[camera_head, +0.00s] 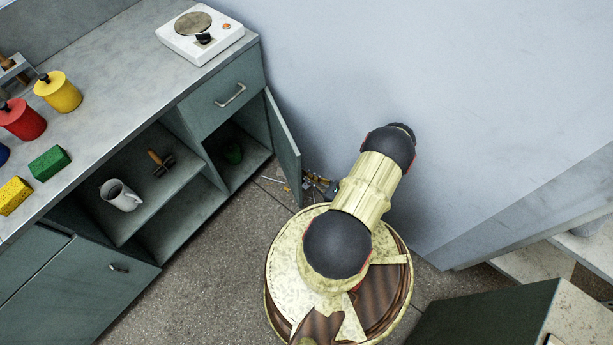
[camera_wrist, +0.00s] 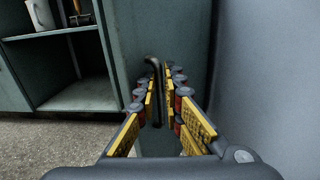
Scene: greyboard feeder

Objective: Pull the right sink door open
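The right sink door (camera_head: 284,148) is a narrow grey-green panel, swung well out from the cabinet at its right end, beside the wall. In the wrist view the door (camera_wrist: 133,45) stands ahead, with a dark upright bar handle (camera_wrist: 153,68). My gripper (camera_head: 318,185) is low by the door's free edge in the head view, partly hidden by my arm. In the wrist view my gripper's yellow-padded fingers (camera_wrist: 160,88) lie on both sides of the handle and look shut on it. The exact contact is hard to see.
The cabinet's open shelves (camera_head: 150,200) hold a white mug (camera_head: 120,195) and a brush (camera_head: 160,162). A hot plate (camera_head: 199,32) and canisters stand on the counter (camera_head: 120,75). Another door (camera_head: 80,295) stands at lower left. The wall (camera_head: 340,80) is close on the right; floor (camera_head: 195,285) is free in front.

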